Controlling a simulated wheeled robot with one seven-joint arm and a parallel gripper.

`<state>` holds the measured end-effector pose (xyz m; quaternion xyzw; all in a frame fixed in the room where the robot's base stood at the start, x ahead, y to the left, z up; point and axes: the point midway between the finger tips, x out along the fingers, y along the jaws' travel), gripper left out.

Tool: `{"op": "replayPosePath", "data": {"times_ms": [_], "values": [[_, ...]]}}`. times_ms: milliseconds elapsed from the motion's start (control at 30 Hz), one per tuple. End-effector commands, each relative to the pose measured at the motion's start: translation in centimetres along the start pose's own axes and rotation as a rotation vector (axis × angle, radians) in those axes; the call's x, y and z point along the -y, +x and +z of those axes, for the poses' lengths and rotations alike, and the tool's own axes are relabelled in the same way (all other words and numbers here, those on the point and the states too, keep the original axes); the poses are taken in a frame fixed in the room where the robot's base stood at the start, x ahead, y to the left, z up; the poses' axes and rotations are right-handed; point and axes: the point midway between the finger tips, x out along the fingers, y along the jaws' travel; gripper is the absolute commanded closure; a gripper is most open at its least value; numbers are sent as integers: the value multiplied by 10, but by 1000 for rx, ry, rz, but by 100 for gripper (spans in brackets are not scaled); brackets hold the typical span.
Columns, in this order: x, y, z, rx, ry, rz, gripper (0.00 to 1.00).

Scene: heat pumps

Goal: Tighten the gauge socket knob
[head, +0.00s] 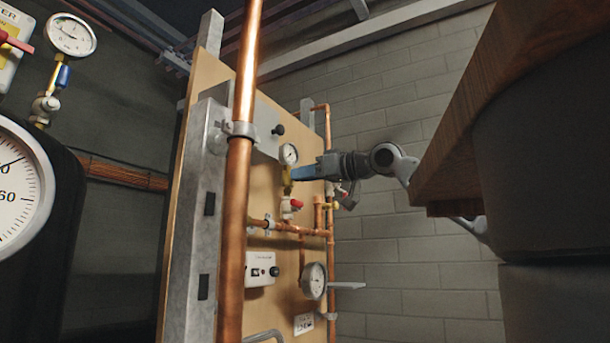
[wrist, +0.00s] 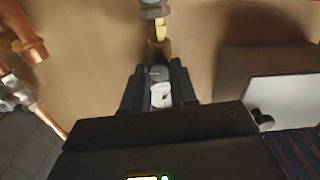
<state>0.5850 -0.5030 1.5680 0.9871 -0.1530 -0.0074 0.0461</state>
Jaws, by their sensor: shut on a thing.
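The gauge socket is a brass fitting (head: 287,180) below a small round white-faced gauge (head: 288,154) on the wooden board. My gripper (head: 294,173) reaches it from the right, its blue fingers level and touching the fitting area. In the wrist view my gripper (wrist: 159,70) is closed around a small grey-white knob-like piece (wrist: 160,93). A brass stem (wrist: 157,48) runs on just beyond the fingertips. The fingers hide the sides of the held piece, and its turn angle cannot be read.
A red-handled valve (head: 291,205) and copper pipes (head: 290,228) lie just below my gripper. A white box (wrist: 282,85) stands out from the board at the right of the wrist view. A thick copper pipe (head: 238,180) crosses the front. A wooden edge (head: 470,150) hangs at the right.

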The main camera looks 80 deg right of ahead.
Motion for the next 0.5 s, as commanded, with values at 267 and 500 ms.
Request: {"op": "replayPosePath", "data": {"times_ms": [267,500], "values": [[0,1,-1,-5,93,-6,100],[0,1,-1,-4,224,-6,100]]}}
